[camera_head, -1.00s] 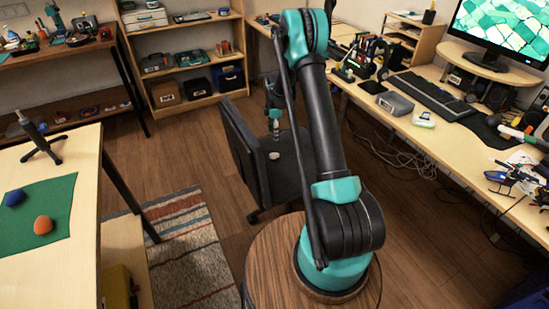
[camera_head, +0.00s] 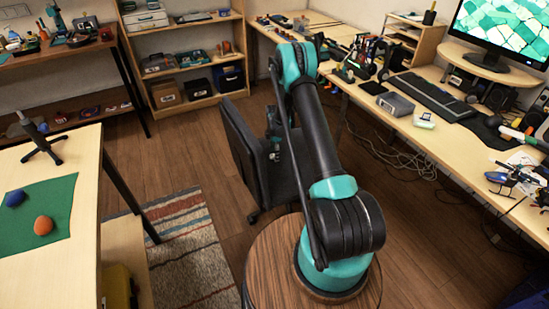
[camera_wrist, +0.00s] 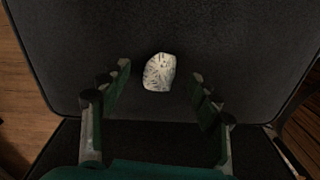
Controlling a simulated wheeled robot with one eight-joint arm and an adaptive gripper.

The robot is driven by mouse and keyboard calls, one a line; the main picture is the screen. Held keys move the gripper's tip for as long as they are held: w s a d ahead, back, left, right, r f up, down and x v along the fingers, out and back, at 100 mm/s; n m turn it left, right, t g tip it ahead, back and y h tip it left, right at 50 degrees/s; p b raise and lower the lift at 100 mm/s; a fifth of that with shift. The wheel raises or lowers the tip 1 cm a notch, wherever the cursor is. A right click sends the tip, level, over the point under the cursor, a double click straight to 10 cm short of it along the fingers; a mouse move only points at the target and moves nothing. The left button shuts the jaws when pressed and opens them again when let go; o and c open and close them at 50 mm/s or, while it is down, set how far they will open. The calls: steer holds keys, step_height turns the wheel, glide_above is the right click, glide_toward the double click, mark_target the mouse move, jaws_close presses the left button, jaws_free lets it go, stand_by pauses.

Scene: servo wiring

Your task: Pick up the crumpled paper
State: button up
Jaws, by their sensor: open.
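The crumpled paper (camera_wrist: 159,72), a small whitish ball with dark marks, lies on the dark chair seat (camera_wrist: 230,35) in the wrist view. My gripper (camera_wrist: 160,70) is open and empty, with one finger on each side of the paper in the picture. Gaps show between the paper and both fingers. How far the fingertips are above the seat I cannot tell. In the head view my arm reaches down over the chair seat (camera_head: 284,188), and the paper cannot be made out clearly there.
The chair backrest (camera_head: 238,150) rises just left of my arm. A desk (camera_head: 440,135) with a keyboard and monitor runs along the right. A table with a green mat (camera_head: 60,215) stands at the left. A striped rug (camera_head: 190,250) lies on the floor.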

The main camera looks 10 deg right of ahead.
steer(key=shift+f, duration=0.8)
steer(key=c, duration=0.9)
steer(key=shift+o, duration=0.2)
steer(key=shift+r, duration=0.2)
